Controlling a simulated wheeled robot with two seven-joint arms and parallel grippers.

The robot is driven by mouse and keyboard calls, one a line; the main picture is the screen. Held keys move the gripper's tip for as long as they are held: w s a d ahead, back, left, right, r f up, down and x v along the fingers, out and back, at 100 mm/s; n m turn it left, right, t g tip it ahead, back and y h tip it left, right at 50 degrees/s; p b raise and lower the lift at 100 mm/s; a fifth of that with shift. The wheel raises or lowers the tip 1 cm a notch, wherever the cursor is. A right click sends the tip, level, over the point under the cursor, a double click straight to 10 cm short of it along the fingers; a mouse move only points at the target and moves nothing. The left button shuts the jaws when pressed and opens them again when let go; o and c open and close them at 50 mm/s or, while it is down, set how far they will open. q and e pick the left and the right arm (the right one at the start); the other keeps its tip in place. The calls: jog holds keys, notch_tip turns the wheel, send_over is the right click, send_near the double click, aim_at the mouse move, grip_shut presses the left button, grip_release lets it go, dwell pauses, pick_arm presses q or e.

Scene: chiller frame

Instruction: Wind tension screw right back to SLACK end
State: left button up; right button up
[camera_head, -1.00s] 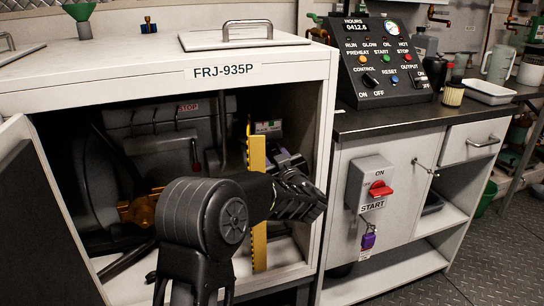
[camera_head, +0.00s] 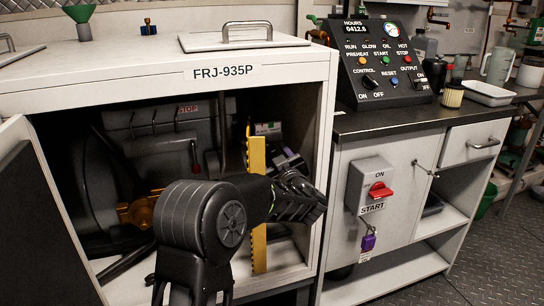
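The open chiller cabinet marked FRJ-935P (camera_head: 60,92) stands at the left, with dark machinery inside. My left arm reaches into its opening. My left gripper (camera_head: 305,207) is at the right side of the opening, in front of a yellow upright strip (camera_head: 257,165). Its fingers are dark and foreshortened, so I cannot tell whether they are open or shut. A purplish-grey part (camera_head: 290,160) shows just above and behind the gripper. The tension screw and its SLACK mark are not clearly visible; my arm and gripper cover part of that area. My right gripper is not in view.
The cabinet's right wall (camera_head: 322,140) is close beside my gripper. A red rotary switch (camera_head: 379,190) with a purple padlock (camera_head: 368,242) below it is on the bench front. A control panel (camera_head: 385,65) stands on the bench. The cabinet door (camera_head: 40,200) hangs open at left.

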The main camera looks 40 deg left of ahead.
pick_arm(q)
jog(key=p+v, duration=0.1)
jog(key=v, duration=0.7)
jog(key=shift+p, duration=0.35)
jog(key=shift+w, duration=0.1)
